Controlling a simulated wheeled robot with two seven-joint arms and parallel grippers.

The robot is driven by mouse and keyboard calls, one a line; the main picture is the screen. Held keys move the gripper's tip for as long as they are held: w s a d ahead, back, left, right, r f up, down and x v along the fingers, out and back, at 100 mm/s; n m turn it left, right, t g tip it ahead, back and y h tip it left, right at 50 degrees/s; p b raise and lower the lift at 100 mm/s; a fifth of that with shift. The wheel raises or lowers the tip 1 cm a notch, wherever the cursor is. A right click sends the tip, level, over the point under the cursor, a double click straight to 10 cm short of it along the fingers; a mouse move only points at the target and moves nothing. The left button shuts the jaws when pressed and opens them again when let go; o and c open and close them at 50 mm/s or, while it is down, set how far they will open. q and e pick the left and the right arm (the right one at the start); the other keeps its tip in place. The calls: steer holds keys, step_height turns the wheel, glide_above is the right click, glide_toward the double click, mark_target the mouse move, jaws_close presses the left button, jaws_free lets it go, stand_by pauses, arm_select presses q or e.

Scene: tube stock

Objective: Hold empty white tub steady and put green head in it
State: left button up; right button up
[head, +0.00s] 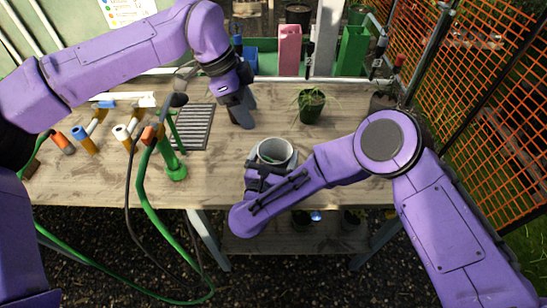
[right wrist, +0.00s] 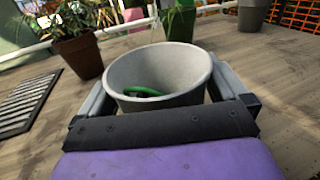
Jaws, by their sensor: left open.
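The white tub (head: 276,151) stands near the front of the table's middle. In the right wrist view the tub (right wrist: 158,68) is upright, with a green curved item with a dark part (right wrist: 143,92) lying low inside; it looks like the green head, mostly hidden by the tub's near wall. My right gripper (head: 268,165) has a finger on each side of the tub, close against its wall, and appears shut on it. My left gripper (head: 240,115) is open and empty, above the table beyond and left of the tub.
A slatted grey mat (head: 194,127) lies left of the tub. A green hose fitting (head: 175,170) and orange, blue and white hose ends (head: 83,139) are at the left. A potted plant (head: 311,106) stands behind the tub; pink (head: 289,50) and green containers (head: 352,50) stand at the back.

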steer(key=v, duration=1.1)
steer(key=shift+s+a+r, duration=0.1)
steer(key=shift+s+a, duration=0.05)
steer(key=shift+s, duration=0.25)
